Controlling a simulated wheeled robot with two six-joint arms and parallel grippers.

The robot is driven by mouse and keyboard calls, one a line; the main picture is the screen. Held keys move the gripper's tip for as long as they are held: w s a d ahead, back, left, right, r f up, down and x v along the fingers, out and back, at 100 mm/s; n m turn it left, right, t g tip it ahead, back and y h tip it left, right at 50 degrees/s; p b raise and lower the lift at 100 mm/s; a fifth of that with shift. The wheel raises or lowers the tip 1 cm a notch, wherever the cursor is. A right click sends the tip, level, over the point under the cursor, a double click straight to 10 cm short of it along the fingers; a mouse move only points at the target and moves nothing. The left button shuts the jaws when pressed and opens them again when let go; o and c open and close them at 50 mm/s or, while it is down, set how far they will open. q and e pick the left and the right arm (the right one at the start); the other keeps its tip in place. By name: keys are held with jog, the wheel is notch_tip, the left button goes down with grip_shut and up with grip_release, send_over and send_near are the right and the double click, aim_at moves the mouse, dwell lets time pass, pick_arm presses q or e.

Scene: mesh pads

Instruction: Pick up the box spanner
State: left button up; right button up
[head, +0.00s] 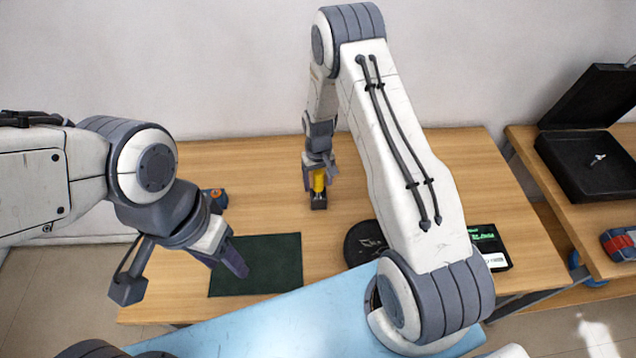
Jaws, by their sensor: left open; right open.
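A yellow tool with a dark block-like lower end (318,201) stands upright on the wooden table, towards the back middle; I take it for the box spanner, but its shape is partly hidden. My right gripper (319,178) points down over it with the fingers around its yellow upper part; the jaws are open, and I cannot tell whether they touch it.
The dark green mat (270,266) lies bare. An orange-and-blue item (216,199) is behind my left gripper. A side table holds an open black case (583,172) and a red-and-blue item (620,244).

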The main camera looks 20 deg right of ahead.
grip_shut()
dwell(1.4)
